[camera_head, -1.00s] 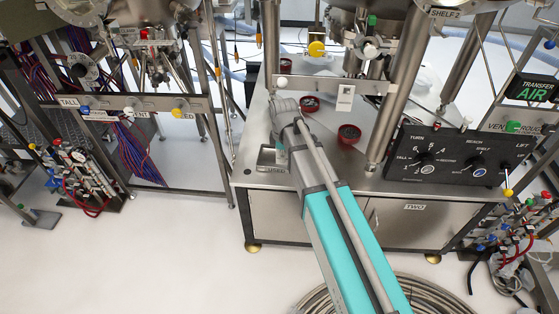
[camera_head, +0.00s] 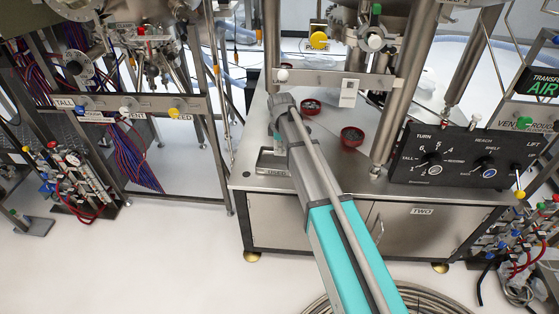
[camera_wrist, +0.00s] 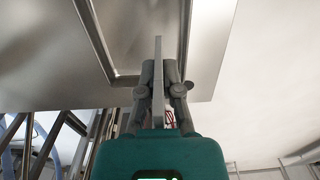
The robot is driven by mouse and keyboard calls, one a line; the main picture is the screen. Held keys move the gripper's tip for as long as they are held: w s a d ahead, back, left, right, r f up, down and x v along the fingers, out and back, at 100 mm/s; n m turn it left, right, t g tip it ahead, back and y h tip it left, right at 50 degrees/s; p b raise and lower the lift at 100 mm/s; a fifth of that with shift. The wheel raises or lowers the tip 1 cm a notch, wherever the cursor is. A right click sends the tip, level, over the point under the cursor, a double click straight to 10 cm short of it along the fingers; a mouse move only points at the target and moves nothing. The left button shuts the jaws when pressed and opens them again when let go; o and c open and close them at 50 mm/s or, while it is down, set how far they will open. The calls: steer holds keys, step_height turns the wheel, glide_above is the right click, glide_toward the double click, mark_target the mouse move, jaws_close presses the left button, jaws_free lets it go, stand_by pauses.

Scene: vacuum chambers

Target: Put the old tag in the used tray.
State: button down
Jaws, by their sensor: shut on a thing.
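My gripper (camera_wrist: 158,72) is shut on a thin, pale flat piece, the old tag (camera_wrist: 158,50), seen nearly edge-on in the wrist view. The used tray (camera_head: 266,168) is a small metal tray with a "USED" label at the left front corner of the steel bench. In the head view my arm hides most of my gripper and the tag, close to the tray. In the wrist view a framed rectangular metal surface (camera_wrist: 135,35), which looks like the tray, lies beyond the fingers. I cannot tell the gap between tag and tray.
Two red-rimmed round cups (camera_head: 351,137) (camera_head: 311,106) stand on the bench (camera_head: 330,180) right of my arm. A white card (camera_head: 348,93) hangs on the crossbar above. Steel legs (camera_head: 400,110) and a black control panel (camera_head: 450,157) stand at right.

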mark_target(280, 163)
steer(key=shift+w+a+f+b, duration=0.15)
steer(key=shift+w+f+b, duration=0.8)
steer(key=shift+f, duration=0.3)
steer(key=shift+w, duration=0.1)
steer(key=shift+w+a+f+b, duration=0.1)
steer(key=shift+w+f+b, duration=0.35)
steer(key=shift+f+b, duration=0.25)
steer(key=shift+s+f+b, duration=0.1)
steer(key=shift+f+b, duration=1.15)
steer(key=shift+f, duration=0.05)
steer(key=shift+f, duration=0.15)
steer(key=c, duration=0.8)
jaws_free()
steer(key=shift+r, duration=0.25)
step_height(280, 163, up, 7)
steer(key=p, duration=0.7)
steer(key=shift+r+p, duration=0.2)
steer(key=shift+p, duration=0.1)
